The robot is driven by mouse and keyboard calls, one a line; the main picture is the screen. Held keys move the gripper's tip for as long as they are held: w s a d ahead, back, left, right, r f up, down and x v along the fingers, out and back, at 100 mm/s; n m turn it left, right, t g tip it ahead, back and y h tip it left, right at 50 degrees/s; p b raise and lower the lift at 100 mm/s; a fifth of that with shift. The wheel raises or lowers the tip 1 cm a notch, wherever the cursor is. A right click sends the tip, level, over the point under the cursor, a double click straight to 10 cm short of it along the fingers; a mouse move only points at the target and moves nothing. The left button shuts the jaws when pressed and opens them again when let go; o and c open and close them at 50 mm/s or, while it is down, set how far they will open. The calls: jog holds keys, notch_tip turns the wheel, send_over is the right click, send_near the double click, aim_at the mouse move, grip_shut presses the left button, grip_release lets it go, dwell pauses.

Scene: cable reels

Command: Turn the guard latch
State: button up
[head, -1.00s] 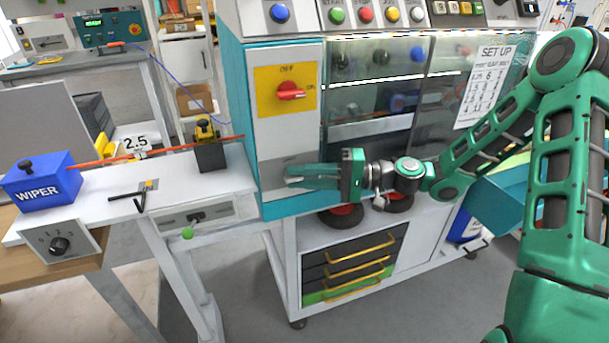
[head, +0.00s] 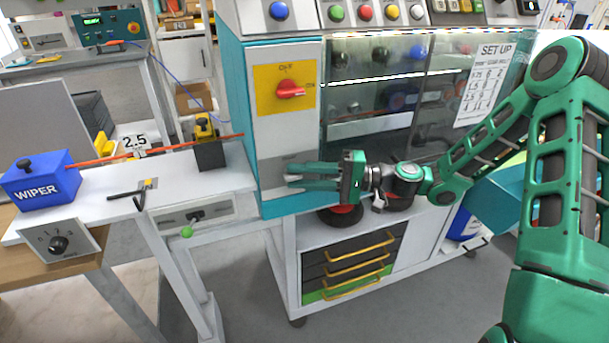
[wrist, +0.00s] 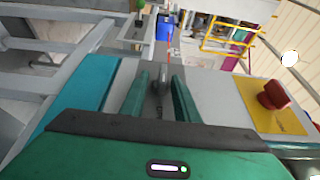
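My gripper (head: 289,176) is beside the front of the grey and teal cabinet, below the yellow plate with the red rotary switch. In the wrist view my gripper (wrist: 160,84) has its two green fingers parallel and apart. A small grey metal piece, which looks like the guard latch (wrist: 158,82), shows in the gap at the fingertips. I cannot tell whether the fingers touch it. In the head view the fingers largely hide it. The clear guard window (head: 375,110) is to the right of the cabinet front.
The red rotary switch (head: 290,89) is above my gripper; it also shows in the wrist view (wrist: 274,95). To the left, the white bench (head: 110,205) carries the blue wiper block (head: 40,183) and an orange cable. A drawer cart (head: 350,265) stands below.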

jog(key=s+d, duration=0.1)
jog(key=d, duration=0.9)
jog(key=shift+d, duration=0.35)
jog(key=shift+s+f, duration=0.15)
jog(key=s+d+f+g+h, duration=0.3)
jog(key=s+d+f+h, duration=0.55)
jog(key=h, duration=0.25)
jog(key=s+d+r+m+h, duration=0.2)
jog(key=s+d+r, duration=0.3)
jog(key=s+d, duration=0.4)
jog(key=s+d+r+m+h, duration=0.3)
jog(key=s+d, duration=0.6)
jog(key=s, duration=0.3)
notch_tip(320, 180, up, 3)
jog(key=shift+f+t+h, duration=0.2)
jog(key=shift+t+h, duration=0.1)
jog(key=shift+h, duration=0.6)
